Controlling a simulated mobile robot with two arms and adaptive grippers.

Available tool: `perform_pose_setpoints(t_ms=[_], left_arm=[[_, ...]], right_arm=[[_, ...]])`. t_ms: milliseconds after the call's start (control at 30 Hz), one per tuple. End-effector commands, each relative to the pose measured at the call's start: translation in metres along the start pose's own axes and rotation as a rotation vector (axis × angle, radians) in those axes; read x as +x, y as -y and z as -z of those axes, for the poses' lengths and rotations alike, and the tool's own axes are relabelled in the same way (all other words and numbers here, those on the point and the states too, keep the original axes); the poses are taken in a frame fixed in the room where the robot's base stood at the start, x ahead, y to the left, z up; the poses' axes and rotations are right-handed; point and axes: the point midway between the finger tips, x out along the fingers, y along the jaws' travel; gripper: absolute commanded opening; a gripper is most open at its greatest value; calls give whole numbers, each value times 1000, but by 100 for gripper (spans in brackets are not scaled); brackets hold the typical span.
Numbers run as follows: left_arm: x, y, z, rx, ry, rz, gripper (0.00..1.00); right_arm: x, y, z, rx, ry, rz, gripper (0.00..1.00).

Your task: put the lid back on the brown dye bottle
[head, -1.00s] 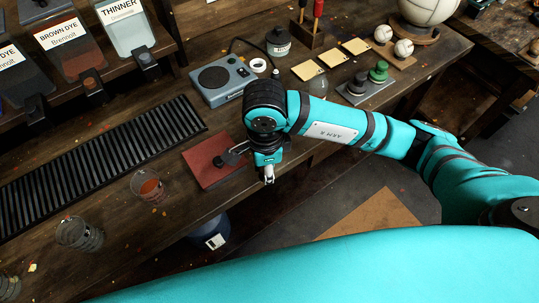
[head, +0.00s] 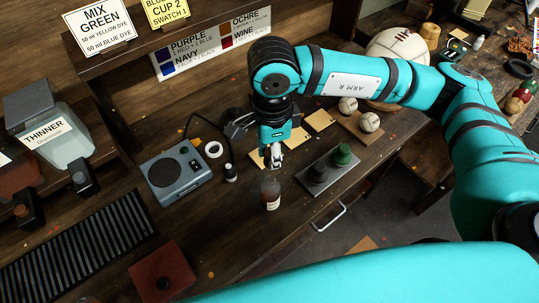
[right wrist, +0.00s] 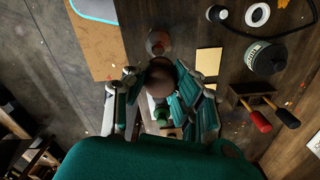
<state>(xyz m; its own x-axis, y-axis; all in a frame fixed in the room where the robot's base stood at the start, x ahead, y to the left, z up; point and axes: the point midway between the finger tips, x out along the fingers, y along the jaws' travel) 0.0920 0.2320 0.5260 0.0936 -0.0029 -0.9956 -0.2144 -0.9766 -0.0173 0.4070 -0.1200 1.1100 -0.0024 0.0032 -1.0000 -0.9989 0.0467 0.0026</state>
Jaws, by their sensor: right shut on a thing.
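The brown dye bottle (head: 271,194) is a small glass bottle with dark contents and a pale label, standing upright near the table's front edge. It also shows in the right wrist view (right wrist: 158,42), just beyond my fingers. My right gripper (head: 273,160) points down just above the bottle in the head view. In the right wrist view it is shut on a round brown lid (right wrist: 165,80). The lid looks apart from the bottle in that view; the exact gap cannot be told. My left gripper is not in view.
A grey tray (head: 312,196) with a dark and a green knobbed piece stands right of the bottle. A blue-grey device (head: 174,176), a white ring (head: 213,149) and a small dark bottle (head: 230,173) are to the left.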

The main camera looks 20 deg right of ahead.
Motion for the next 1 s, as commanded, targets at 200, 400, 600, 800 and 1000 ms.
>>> perform_pose_setpoints(t_ms=[200, 400, 600, 800, 1000], left_arm=[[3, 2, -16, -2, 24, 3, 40], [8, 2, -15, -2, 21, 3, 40], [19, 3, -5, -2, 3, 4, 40], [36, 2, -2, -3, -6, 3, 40], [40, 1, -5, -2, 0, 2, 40]], right_arm=[[9, -1, 0, 0, 0, -3, 1], [26, -1, 0, 0, 0, -2, 1], [49, 0, 0, -1, 1, -1, 1], [62, 0, 0, -1, 1, 0, 1], [64, 0, 0, -1, 1, 0, 1]])
